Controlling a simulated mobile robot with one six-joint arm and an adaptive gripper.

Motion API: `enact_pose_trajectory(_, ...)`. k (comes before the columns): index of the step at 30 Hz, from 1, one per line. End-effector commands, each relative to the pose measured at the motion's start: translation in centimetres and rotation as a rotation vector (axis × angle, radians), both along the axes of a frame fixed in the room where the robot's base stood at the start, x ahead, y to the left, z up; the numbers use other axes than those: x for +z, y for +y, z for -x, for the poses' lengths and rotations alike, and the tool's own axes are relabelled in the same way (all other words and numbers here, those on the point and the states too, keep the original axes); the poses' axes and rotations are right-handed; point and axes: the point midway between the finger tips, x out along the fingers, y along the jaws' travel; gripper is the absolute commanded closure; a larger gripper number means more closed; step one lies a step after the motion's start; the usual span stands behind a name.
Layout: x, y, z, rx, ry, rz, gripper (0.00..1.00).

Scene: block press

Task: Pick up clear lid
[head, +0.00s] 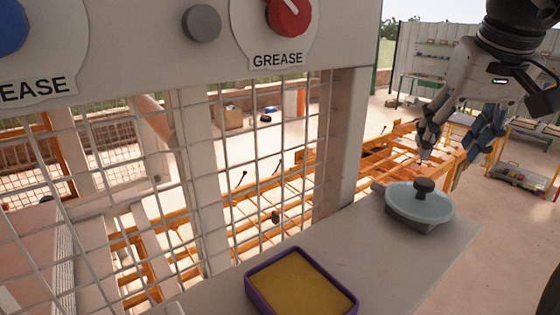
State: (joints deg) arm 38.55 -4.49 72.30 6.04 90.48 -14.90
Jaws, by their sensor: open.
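A pale, see-through round lid (433,206) with a dark knob (424,186) on its top sits on a grey round dish (405,222). They stand on the light ledge at the right of the head view, near its far corner. My gripper (436,165) is above and slightly behind the lid, pointing down, with its fingers apart and empty. It does not touch the knob.
A purple tray (252,281) with yellow content sits at the front of the ledge (385,268). A wire mesh guard (265,150) and a pale post (345,135) rise at the left. A panel with a red knob (289,15) overhangs. Ledge space between tray and dish is clear.

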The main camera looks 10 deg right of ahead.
Motion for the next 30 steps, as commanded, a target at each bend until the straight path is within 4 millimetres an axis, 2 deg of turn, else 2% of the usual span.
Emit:
enact_pose_trajectory(1, -1.4, -0.1, -0.4, 0.001, 0.003, -0.003, 0.46)
enact_pose_trajectory(6, -4.1, -0.6, -1.5, -0.001, 0.002, -0.002, 0.46)
enact_pose_trajectory(14, -5.8, -0.9, -2.2, -0.001, 0.001, -0.002, 0.46)
enact_pose_trajectory(22, -9.5, -1.4, -3.4, -0.001, 0.002, -0.002, 0.46)
enact_pose_trajectory(30, -10.2, -1.5, -3.7, -0.001, 0.000, 0.000, 0.46)
